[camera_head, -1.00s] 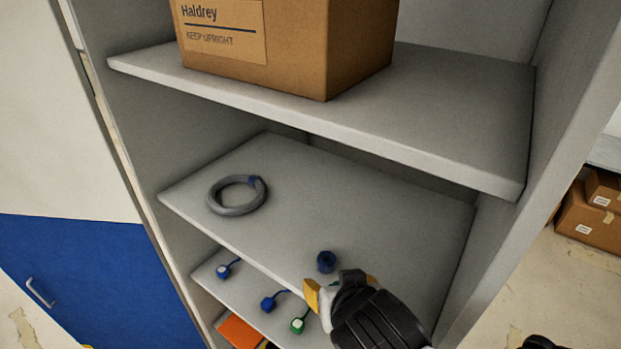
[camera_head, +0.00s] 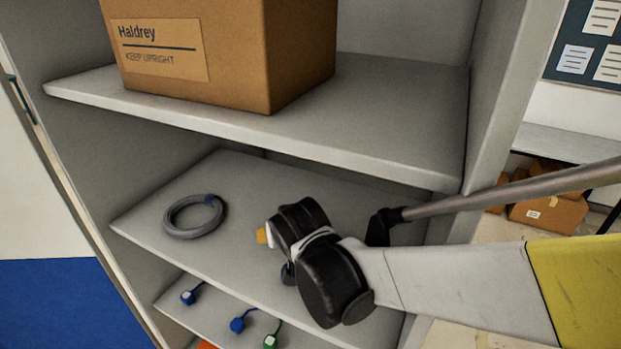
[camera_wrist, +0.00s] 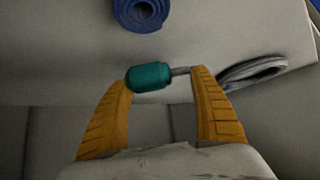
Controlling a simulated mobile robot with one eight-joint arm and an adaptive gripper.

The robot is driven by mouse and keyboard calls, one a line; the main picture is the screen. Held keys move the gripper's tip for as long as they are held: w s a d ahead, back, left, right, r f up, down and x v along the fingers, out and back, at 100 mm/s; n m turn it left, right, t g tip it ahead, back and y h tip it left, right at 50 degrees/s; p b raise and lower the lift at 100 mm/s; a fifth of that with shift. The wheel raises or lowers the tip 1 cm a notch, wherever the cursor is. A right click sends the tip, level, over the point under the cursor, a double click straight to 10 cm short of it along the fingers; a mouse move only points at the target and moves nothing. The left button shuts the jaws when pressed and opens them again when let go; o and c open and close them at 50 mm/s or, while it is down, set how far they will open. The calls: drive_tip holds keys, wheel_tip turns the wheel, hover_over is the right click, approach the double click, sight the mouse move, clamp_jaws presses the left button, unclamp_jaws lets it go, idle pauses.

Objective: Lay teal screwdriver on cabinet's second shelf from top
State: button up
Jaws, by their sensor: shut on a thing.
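The teal screwdriver (camera_wrist: 148,77) is between the two yellow fingers of my gripper (camera_wrist: 162,85) in the wrist view. Its teal handle is at the left finger and its grey shaft runs to the right finger. In the head view my gripper (camera_head: 264,237) is over the cabinet's middle visible shelf (camera_head: 260,185), below the shelf with the carton. There the screwdriver is hidden by the gripper body. I cannot tell whether it touches the shelf.
A grey cable coil (camera_head: 194,216) lies on the shelf's left part. A blue roll (camera_wrist: 141,12) stands near the gripper. A cardboard carton (camera_head: 210,55) sits on the shelf above (camera_head: 390,110). Blue and green tagged items (camera_head: 238,324) lie below. The shelf's back middle is clear.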

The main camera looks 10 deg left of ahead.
wheel_tip(320, 180, down, 2)
drive_tip(key=shift+f, duration=0.15)
drive_tip(key=o, duration=1.2)
drive_tip(key=shift+s+r, duration=0.1)
drive_tip(key=shift+r, duration=0.25)
drive_tip(key=p+v, duration=0.1)
drive_tip(key=v, duration=1)
drive_tip(key=shift+s+d+r, duration=0.1)
drive_tip(key=shift+s+r, duration=0.15)
drive_tip(key=shift+r, duration=0.05)
